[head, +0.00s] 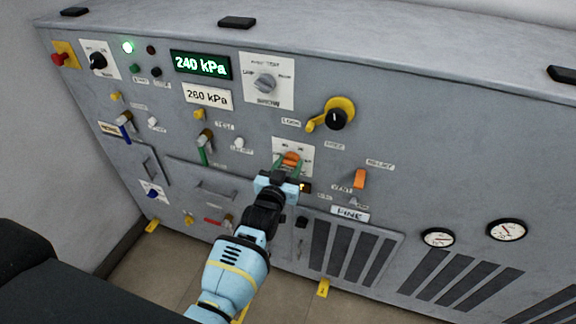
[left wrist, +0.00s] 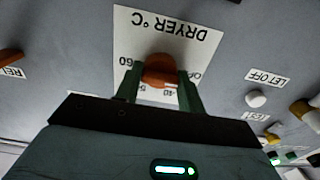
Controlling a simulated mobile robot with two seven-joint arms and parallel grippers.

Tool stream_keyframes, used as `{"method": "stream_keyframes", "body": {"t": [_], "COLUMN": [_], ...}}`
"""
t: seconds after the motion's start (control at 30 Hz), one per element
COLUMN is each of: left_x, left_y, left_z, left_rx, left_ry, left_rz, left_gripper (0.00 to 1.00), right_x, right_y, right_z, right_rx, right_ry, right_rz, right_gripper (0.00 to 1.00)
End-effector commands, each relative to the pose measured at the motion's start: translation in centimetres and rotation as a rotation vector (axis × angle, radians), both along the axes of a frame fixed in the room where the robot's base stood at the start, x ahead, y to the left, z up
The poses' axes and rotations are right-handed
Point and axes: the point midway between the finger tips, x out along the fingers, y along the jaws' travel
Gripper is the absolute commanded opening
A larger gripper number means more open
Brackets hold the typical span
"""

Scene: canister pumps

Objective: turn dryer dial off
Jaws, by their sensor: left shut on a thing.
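The dryer dial is an orange knob (head: 292,157) on a white scale plate (head: 305,147) on the grey panel. In the left wrist view the knob (left wrist: 160,70) sits on the plate (left wrist: 190,45), which reads DRYER °C upside down, with 60 and a partly covered OFF at opposite sides. My left gripper (head: 287,164) is at the dial with its green fingers on both sides of the knob; it also shows in the left wrist view (left wrist: 160,84). It is shut on the knob. The fingers hide part of the scale, and I cannot tell the exact setting. My right gripper is not in view.
An orange switch (head: 360,179) is right of the dial. A black knob on a yellow plate (head: 336,119) and a grey selector (head: 265,83) are above. Left of it are valve handles and a white knob (head: 239,143). A green display (head: 201,65) reads 240 kPa.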

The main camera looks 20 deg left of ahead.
Motion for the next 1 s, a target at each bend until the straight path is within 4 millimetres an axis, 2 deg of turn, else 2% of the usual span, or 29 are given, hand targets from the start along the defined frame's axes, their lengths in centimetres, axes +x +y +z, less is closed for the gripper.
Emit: {"method": "stream_keyframes", "body": {"t": [0.53,0.57,0.7,1.0], "left_x": [-0.02,-0.02,-0.01,-0.01], "left_y": [-0.01,-0.01,-0.01,0.00], "left_z": [-0.05,-0.05,-0.04,-0.01], "left_rx": [-0.027,-0.027,-0.026,-0.024], "left_ry": [0.002,0.002,0.002,0.001], "left_rz": [0.000,0.000,0.000,0.000], "left_gripper": [0.16,0.41,0.60,0.60], "right_x": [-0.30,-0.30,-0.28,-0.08], "right_y": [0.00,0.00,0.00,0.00], "right_z": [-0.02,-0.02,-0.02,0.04], "right_rx": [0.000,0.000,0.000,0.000], "right_ry": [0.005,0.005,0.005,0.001], "right_rz": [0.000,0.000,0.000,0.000], "right_gripper": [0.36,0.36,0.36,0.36]}}
